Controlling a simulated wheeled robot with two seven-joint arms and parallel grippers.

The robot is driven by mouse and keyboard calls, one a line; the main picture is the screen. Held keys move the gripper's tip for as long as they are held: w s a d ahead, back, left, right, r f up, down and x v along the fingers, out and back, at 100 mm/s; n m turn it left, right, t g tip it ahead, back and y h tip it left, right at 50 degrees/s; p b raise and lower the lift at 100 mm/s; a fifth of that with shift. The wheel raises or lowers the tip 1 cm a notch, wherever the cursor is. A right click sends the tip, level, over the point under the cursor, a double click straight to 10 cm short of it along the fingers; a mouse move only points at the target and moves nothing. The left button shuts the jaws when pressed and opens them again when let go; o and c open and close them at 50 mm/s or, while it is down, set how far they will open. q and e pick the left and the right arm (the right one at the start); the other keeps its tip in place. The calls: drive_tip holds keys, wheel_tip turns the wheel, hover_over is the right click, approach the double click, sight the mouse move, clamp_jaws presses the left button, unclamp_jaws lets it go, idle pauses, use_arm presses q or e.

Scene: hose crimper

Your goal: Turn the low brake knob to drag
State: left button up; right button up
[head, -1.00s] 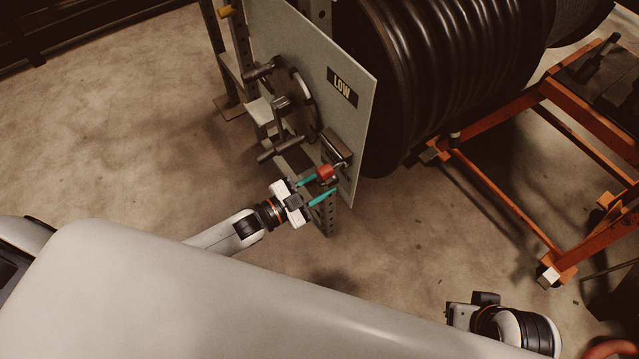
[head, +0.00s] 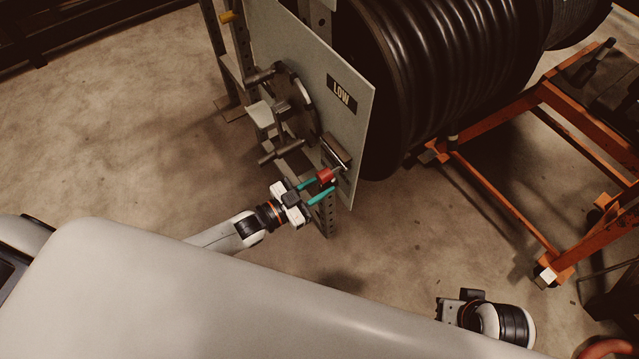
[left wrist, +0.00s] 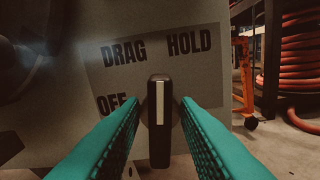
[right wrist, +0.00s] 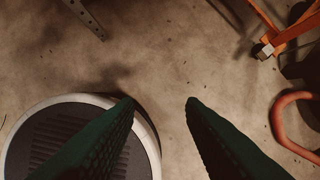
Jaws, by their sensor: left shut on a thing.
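The low brake knob (left wrist: 159,125) is a black bar with a white stripe, seen in the left wrist view. Its stripe stands upright and points at the gap between the printed DRAG (left wrist: 124,52) and HOLD (left wrist: 190,43); OFF (left wrist: 112,104) is lower left. My left gripper (head: 326,187) is at the lower edge of the panel with the LOW label (head: 342,94). Its teal fingers are shut on the knob, one on each side. In the head view the knob is not clear. My right gripper (right wrist: 165,103) is open and empty above the floor.
A red piece (head: 325,175) is beside the left fingers. A spoked handwheel (head: 290,110) is on the panel's left. A black hose reel (head: 440,75) stands behind, with an orange frame (head: 500,205) to the right. The floor left of the panel is clear.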

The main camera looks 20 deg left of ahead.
use_arm(q)
drive_tip(key=n, duration=0.3)
drive_tip(key=shift+a+n+p, duration=0.1)
drive_tip(key=shift+n+p, duration=0.2)
drive_tip(key=shift+n, duration=1.9)
use_arm(e)
drive_tip(key=shift+s+x, duration=0.15)
drive_tip(key=shift+x, duration=0.85)
drive_tip(key=shift+s+x, duration=0.15)
drive_tip(key=shift+x, duration=0.9)
drive_tip(key=shift+f, duration=0.15)
use_arm(q)
drive_tip(key=o, duration=0.6)
drive_tip(key=shift+a, duration=0.1)
